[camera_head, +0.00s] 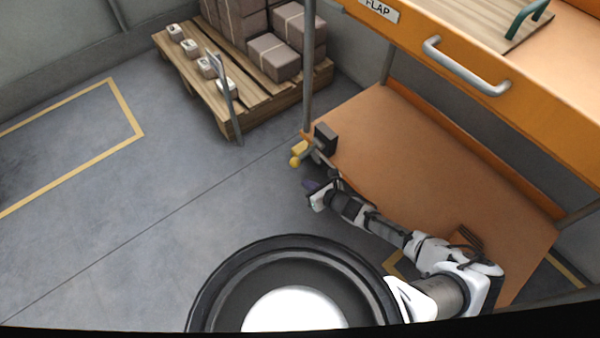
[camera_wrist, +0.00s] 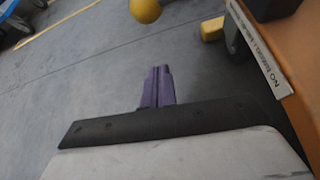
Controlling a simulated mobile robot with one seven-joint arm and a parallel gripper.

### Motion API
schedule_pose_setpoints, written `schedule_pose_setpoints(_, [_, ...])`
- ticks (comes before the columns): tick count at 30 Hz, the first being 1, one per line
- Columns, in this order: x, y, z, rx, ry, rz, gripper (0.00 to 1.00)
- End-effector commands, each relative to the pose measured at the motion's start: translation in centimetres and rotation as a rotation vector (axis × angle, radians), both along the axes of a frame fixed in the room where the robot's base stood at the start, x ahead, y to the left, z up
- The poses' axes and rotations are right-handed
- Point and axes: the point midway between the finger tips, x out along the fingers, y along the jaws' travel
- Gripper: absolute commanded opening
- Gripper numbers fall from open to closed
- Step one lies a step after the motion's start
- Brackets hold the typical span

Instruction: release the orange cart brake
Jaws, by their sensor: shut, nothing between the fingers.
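The orange cart (camera_head: 400,150) stands at the right in the head view, with a lower shelf and an upper body. A yellow block (camera_wrist: 211,29) sits beside the dark wheel (camera_wrist: 236,42). My gripper (camera_head: 311,187) is low beside this corner, apart from the knob. Its purple fingers (camera_wrist: 158,80) are shut with nothing between them, pointing toward the gap between knob and block.
A white label (camera_wrist: 262,55) with partly legible lettering runs along the cart edge. A dark box (camera_head: 326,136) sits on the shelf corner. A wooden pallet (camera_head: 233,128) with boxes stands behind. The floor at left is clear. The cart's grey handle (camera_head: 465,70) is higher up.

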Motion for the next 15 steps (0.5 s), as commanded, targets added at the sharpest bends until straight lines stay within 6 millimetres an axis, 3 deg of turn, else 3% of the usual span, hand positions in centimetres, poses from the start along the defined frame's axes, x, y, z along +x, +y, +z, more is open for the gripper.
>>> schedule_pose_setpoints(7, [3.6,3.1,-2.9,0.001,0.001,0.003,0.0])
schedule_pose_setpoints(9, [3.9,2.9,-1.1,-0.001,-0.002,0.0,0.0])
schedule_pose_setpoints(15, [4.2,2.8,1.0,-0.001,-0.002,-0.002,0.0])
